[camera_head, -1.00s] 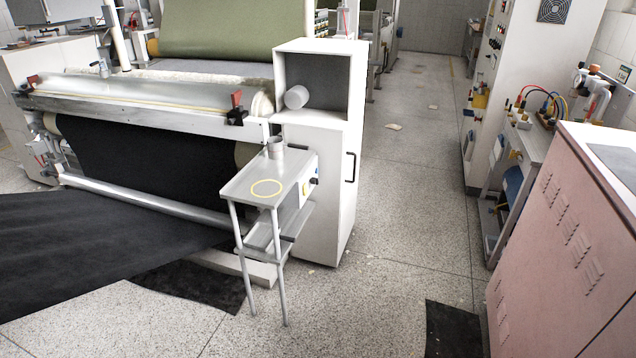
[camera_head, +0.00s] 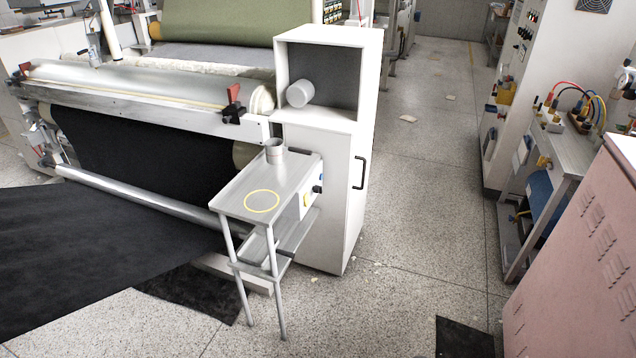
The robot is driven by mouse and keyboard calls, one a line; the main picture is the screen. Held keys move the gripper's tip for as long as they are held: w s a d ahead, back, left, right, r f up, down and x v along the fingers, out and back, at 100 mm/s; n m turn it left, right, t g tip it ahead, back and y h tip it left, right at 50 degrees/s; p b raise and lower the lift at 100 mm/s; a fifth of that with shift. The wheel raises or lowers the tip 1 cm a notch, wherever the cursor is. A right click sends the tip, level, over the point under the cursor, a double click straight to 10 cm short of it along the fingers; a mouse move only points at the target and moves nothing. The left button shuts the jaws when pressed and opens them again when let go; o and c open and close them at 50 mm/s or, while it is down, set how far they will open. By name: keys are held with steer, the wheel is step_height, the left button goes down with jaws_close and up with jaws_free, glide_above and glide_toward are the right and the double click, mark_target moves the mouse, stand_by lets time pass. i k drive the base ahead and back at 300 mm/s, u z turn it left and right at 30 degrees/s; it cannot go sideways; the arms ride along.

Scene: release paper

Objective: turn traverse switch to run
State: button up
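A small control box (camera_head: 311,196) is fixed on the right side of the metal side table. It carries a yellow part (camera_head: 307,200) and a dark knob (camera_head: 318,189). I cannot tell which of these is the traverse switch, nor read its position or any label at this size. The box is beside the white cabinet of the fabric roller machine. My gripper is not in view.
The metal side table (camera_head: 240,202) stands in front of the white cabinet (camera_head: 325,225), with a grey cup and a yellow ring on its top. A pink cabinet (camera_head: 580,260) stands at the right. Open speckled floor (camera_head: 400,290) lies between them. Black fabric covers the left.

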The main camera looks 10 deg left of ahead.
mark_target(316, 189)
steer(key=i, duration=0.85)
steer(key=z, duration=0.55)
steer(key=k, duration=0.15)
steer(key=u, duration=2.75)
steer(key=i, duration=0.6)
steer(key=z, duration=0.05)
